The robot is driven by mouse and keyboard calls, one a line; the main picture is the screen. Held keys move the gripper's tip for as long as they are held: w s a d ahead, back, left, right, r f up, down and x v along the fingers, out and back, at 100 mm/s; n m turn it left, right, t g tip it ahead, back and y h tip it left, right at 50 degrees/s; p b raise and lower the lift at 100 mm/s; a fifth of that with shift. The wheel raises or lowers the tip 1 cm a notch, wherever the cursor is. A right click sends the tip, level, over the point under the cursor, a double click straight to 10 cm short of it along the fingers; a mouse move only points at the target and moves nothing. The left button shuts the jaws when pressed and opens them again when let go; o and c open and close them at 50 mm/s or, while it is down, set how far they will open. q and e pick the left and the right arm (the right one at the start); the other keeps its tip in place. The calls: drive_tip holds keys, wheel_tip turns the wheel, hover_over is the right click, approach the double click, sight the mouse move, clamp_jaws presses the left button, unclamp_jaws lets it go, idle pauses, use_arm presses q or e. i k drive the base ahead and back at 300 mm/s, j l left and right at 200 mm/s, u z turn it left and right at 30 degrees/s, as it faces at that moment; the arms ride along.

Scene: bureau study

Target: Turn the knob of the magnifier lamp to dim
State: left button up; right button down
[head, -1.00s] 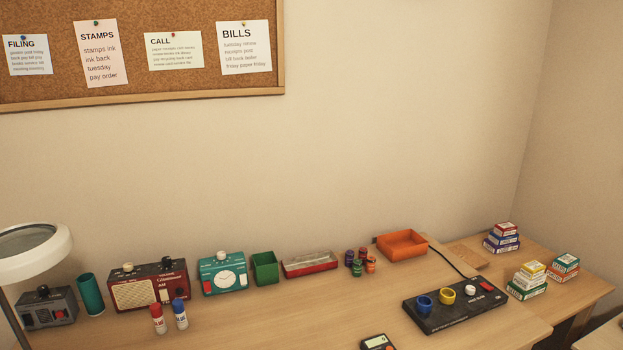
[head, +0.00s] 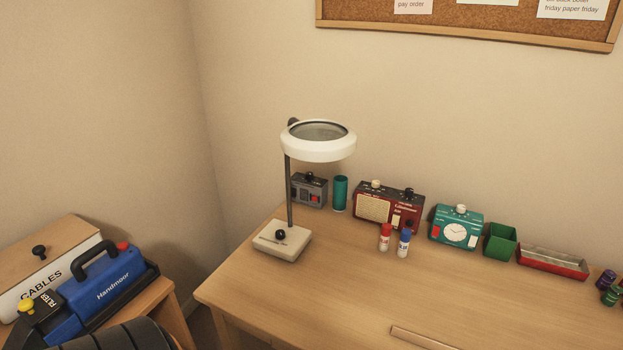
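The magnifier lamp (head: 318,150) stands at the left end of the desk in the head view. It has a white ring head with a lens, a thin dark pole and a cream square base (head: 283,242). A black knob (head: 280,234) sits on top of the base, facing the front. The knob's setting is too small to read. Neither of my grippers shows. A dark, ribbed rounded shape at the bottom left edge may be part of my arm.
Behind the lamp stand a grey box (head: 309,190), a teal cup (head: 340,194) and a red radio (head: 389,206). Two glue sticks (head: 385,238) stand right of the lamp. A side table at left holds a blue case (head: 108,292) and a CABLES box (head: 45,262).

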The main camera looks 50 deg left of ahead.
sight(280, 235)
drive_tip(key=u, duration=1.55)
drive_tip(key=l+u, duration=0.6)
drive_tip(key=u, duration=0.2)
drive_tip(key=k, duration=0.05)
